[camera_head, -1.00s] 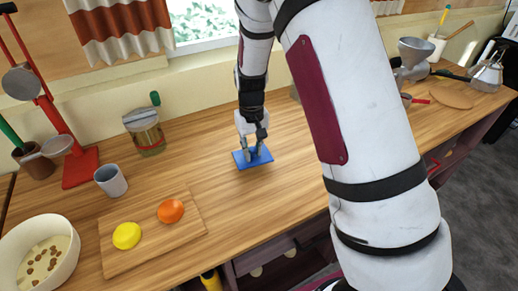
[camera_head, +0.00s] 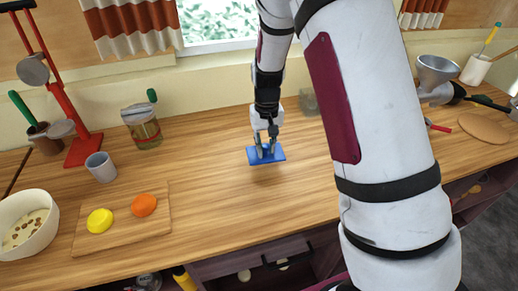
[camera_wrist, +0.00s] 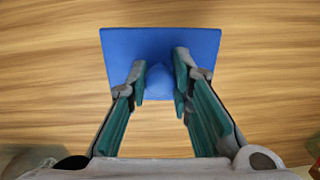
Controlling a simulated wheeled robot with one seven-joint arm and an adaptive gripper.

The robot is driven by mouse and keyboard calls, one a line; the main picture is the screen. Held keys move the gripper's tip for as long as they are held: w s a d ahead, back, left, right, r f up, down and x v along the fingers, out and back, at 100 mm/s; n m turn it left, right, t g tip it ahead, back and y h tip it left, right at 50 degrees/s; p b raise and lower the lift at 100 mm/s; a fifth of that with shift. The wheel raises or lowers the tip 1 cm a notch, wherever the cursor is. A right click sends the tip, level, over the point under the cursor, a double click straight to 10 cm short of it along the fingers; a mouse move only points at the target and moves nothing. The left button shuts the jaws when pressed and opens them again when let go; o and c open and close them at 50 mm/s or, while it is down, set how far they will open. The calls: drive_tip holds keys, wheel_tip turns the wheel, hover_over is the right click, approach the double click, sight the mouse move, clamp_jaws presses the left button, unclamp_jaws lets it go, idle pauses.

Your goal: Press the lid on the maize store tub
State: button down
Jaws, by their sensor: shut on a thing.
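The lid is a flat blue square plate (camera_head: 279,156) with a knob (camera_wrist: 160,82) in its middle. My gripper (camera_head: 266,150) points down and is shut on the knob; in the wrist view both fingers (camera_wrist: 160,80) flank it. The lid looks level over the bare middle of the counter; I cannot tell how high it is. A pale translucent container (camera_head: 309,102) stands at the back by the wall, just right of my forearm. It may be the tub, but its contents cannot be made out.
A glass jar (camera_head: 143,130) and a grey cup (camera_head: 101,167) stand to the left, near a board (camera_head: 128,232) with yellow and orange items. A white bowl (camera_head: 47,238) is at far left. A metal funnel (camera_head: 437,72) stands right. The middle counter is clear.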

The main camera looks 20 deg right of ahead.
drive_tip(key=s+d+r+m+p, duration=0.4)
drive_tip(key=s+d+r+m, duration=0.4)
drive_tip(key=d, duration=0.4)
drive_tip(key=s+d+r+m+p, duration=0.3)
drive_tip(key=s+d+r+m, duration=0.5)
drive_tip(key=d, duration=0.4)
wheel_tip(320, 180, down, 6)
drive_tip(key=b, duration=0.1)
drive_tip(key=shift+s+a+n+b, duration=0.15)
drive_tip(key=shift+s+n+b, duration=0.25)
drive_tip(key=shift+f, duration=0.15)
idle(1.3)
idle(0.7)
drive_tip(key=c, duration=0.9)
unclamp_jaws()
drive_tip(key=shift+o, duration=0.2)
wheel_tip(320, 180, up, 8)
drive_tip(key=p, duration=0.2)
drive_tip(key=shift+p, duration=0.3)
